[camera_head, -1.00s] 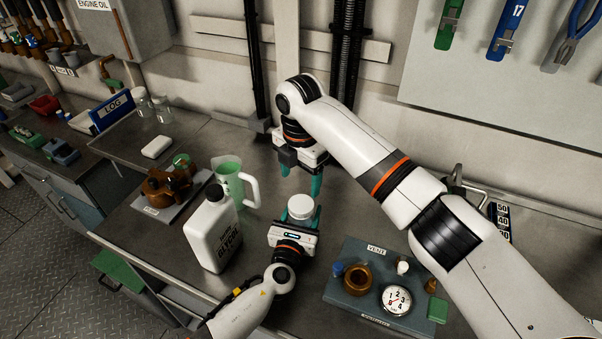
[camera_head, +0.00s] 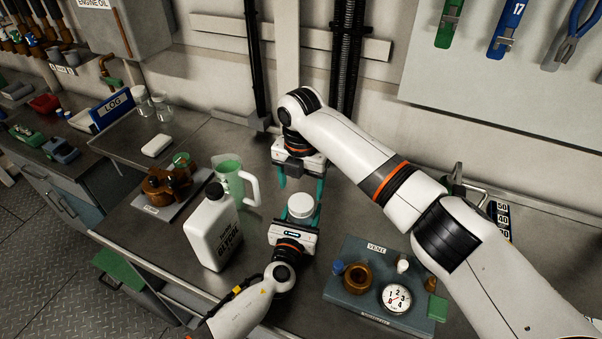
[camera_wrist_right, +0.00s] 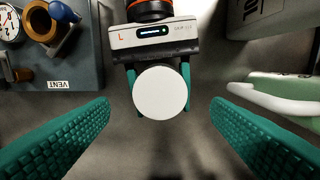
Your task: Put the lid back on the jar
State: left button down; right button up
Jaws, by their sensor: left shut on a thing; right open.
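A white round lid (camera_head: 301,203) sits on top of a small jar in the fingers of my left gripper (camera_head: 302,217). The jar's body is mostly hidden by the lid and fingers. In the right wrist view the lid (camera_wrist_right: 160,92) is a plain white disc that covers the jar from above, so I cannot tell how firmly it sits. My left gripper is shut on the jar from the near side. My right gripper (camera_head: 299,192) points down above the lid, open and empty, its teal fingers spread to either side in the right wrist view (camera_wrist_right: 160,103).
A white glycol jug (camera_head: 212,232) and a green measuring jug (camera_head: 229,180) stand left of the jar. A grey board (camera_head: 350,300) with a gauge (camera_head: 396,298) and brass fitting lies to the right. A brown valve (camera_head: 170,183) is farther left.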

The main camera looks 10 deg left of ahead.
aim_at(301, 202)
notch_tip(301, 202, down, 5)
jog(key=shift+r, duration=0.1)
dwell(0.3)
jog(key=c, duration=1)
jog(key=m, duration=0.5)
jog(key=shift+a, duration=0.1)
jog(key=m, duration=0.8)
jog(key=shift+m, duration=0.4)
jog(key=m, duration=0.5)
jog(key=shift+m, duration=0.3)
